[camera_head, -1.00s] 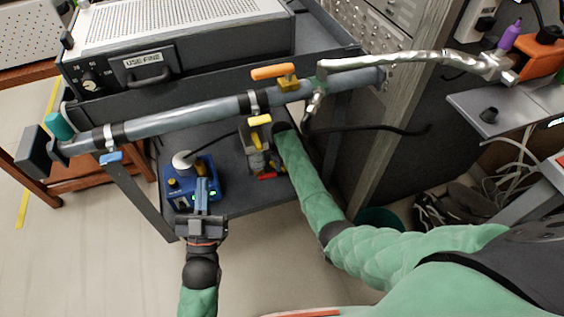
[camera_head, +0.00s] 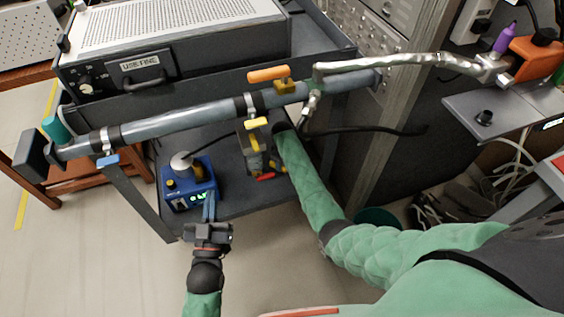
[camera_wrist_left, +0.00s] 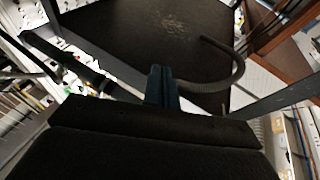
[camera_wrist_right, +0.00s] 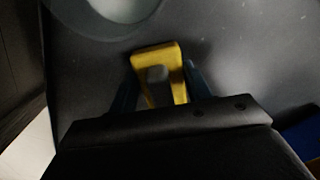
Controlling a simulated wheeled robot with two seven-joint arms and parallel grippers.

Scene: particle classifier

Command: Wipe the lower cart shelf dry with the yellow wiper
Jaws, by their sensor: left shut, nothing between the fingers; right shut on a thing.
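The dark lower cart shelf (camera_head: 232,197) lies under the grey tube in the head view. My left gripper (camera_head: 209,205) is shut and empty at the shelf's front edge, just in front of the blue device. In the left wrist view its blue fingers (camera_wrist_left: 161,85) are together before a dark surface with a pale speckled patch. My right arm reaches in from the right, under the tube. My right gripper (camera_wrist_right: 158,85) is shut on the yellow wiper (camera_wrist_right: 178,75), which shows as a yellow loop between its blue fingers.
A blue device (camera_head: 188,184) with a lit display stands on the lower shelf, left side. A grey tube (camera_head: 190,117) with an orange handle (camera_head: 269,73) crosses above it. A silver hose (camera_head: 400,62) runs right. A USEFINE-type boxed instrument (camera_head: 175,45) sits on the upper shelf.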

